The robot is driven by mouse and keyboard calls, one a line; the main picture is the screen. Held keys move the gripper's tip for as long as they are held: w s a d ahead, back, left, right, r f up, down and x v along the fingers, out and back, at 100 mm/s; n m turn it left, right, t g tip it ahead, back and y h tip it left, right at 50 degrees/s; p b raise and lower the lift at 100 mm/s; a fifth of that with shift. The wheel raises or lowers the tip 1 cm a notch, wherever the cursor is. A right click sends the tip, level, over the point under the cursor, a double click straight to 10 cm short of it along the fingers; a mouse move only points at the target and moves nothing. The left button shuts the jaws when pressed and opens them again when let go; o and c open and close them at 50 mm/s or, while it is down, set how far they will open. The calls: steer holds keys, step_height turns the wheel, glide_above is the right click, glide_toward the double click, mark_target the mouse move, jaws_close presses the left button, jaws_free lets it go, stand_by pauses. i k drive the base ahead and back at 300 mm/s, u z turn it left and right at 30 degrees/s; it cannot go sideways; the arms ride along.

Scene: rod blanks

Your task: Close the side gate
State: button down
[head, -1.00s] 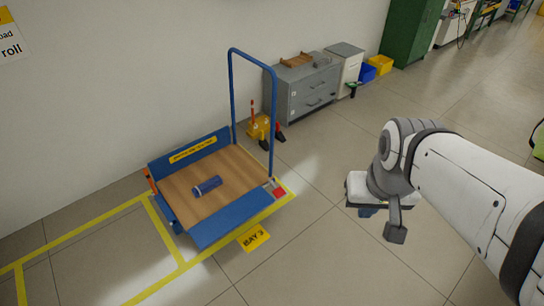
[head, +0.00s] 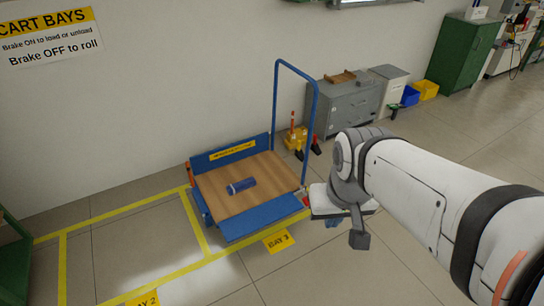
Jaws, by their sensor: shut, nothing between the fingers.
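A flat cart with a wooden deck (head: 225,197), blue edges and a tall blue handle stands against the wall in the head view. Its near side gate (head: 264,219) is a blue panel that looks folded down and outward. The far side panel (head: 228,151), with a yellow label, stands up. A dark blue rod blank (head: 241,186) lies on the deck.
Yellow floor lines (head: 165,267) and a bay sign (head: 278,241) mark the cart's place. A green bench edge (head: 14,260) shows at far left. Floor in front is clear.

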mark_target(243, 223)
steer(key=u, duration=0.1)
steer(key=i, duration=1)
steer(key=u, duration=0.05)
